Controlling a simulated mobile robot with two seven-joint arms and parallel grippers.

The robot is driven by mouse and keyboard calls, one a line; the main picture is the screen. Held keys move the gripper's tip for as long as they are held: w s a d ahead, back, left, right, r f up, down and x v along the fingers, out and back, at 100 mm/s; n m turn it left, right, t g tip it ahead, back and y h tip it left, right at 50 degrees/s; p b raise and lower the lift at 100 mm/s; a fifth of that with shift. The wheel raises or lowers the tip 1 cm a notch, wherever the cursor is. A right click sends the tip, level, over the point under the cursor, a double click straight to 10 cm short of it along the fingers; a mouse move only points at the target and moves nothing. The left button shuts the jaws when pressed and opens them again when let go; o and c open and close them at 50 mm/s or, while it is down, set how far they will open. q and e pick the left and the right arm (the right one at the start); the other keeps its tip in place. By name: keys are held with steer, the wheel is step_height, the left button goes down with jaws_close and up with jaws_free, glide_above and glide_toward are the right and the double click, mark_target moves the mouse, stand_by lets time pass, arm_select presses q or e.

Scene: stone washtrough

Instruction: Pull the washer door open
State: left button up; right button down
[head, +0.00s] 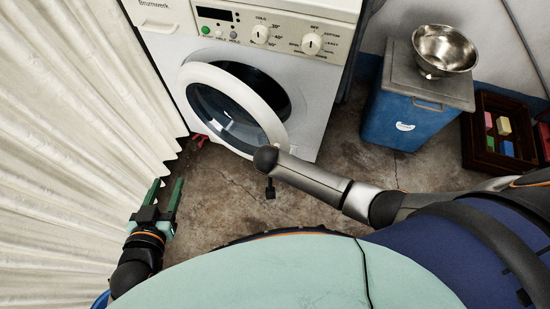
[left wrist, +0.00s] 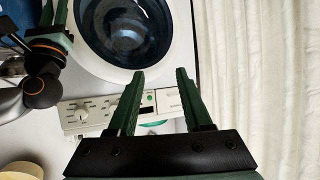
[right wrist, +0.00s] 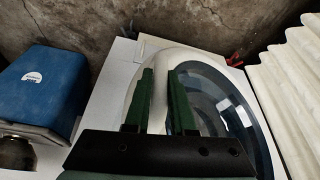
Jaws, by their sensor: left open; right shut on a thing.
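The white washer (head: 325,82) stands at the top of the head view. Its round door (head: 195,72), a white ring around dark glass, stands partly open, with the dark opening showing behind it. My right arm reaches the door's lower right rim; the wrist hides its fingers in the head view. In the right wrist view my right gripper (right wrist: 162,100) is shut on the door's white rim. My left gripper (head: 162,200) is open and empty, low beside the curtain, apart from the washer. The left wrist view shows its spread fingers (left wrist: 160,95) and the door glass (left wrist: 125,30).
A pleated cream curtain (head: 70,120) hangs along the left. A blue bin (head: 395,122) with a grey lid and steel bowl (head: 443,50) stands right of the washer. A dark crate (head: 478,150) holds coloured blocks. Red items (head: 198,140) lie near the curtain. Floor before the washer is clear.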

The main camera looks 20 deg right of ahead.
arm_select(q)
steer(key=s+f, duration=0.1)
steer(key=s+f+g, duration=0.1)
steer(key=f, duration=0.1)
steer(key=shift+a, duration=0.1)
arm_select(e)
steer(key=a, duration=0.1)
steer(key=s+a, duration=0.1)
steer(key=a, duration=0.1)
steer(key=s+a, duration=0.1)
steer(key=a, duration=0.1)
steer(key=shift+r, duration=0.15)
arm_select(q)
steer(key=shift+r, duration=0.1)
arm_select(e)
steer(key=c, duration=1.1)
jaws_free()
arm_select(q)
steer(key=shift+w, duration=0.1)
arm_select(e)
steer(key=o, duration=0.3)
steer(key=shift+s+d, duration=0.1)
steer(key=shift+s, duration=0.05)
steer(key=shift+o, duration=0.2)
